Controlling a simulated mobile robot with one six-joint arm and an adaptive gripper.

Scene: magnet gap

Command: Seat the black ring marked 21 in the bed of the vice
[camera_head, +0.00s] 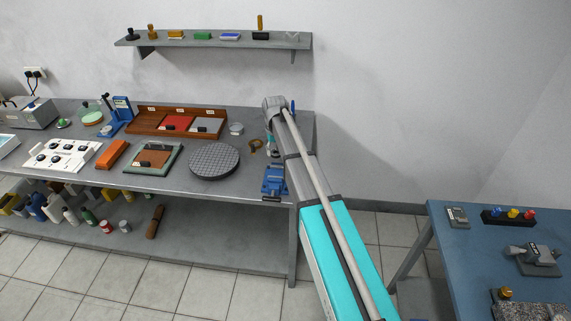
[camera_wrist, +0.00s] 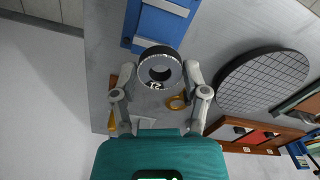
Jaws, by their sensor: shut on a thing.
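The black ring (camera_wrist: 172,57) is between the two fingertips of my gripper (camera_wrist: 160,70) in the wrist view, gripped at its sides. In the head view the vice (camera_head: 274,181) sits at the bench's front right corner. There, my gripper (camera_head: 269,147) hangs just behind the vice, and the ring is too small to tell.
A round dark gridded plate (camera_head: 214,161) stands left of the vice. A small brown-gold piece (camera_head: 256,146) lies behind it on the grey bench (camera_head: 235,190). A brown tray (camera_head: 150,120) is further back. A wall shelf (camera_head: 220,42) hangs above. A blue table (camera_head: 450,250) stands at right.

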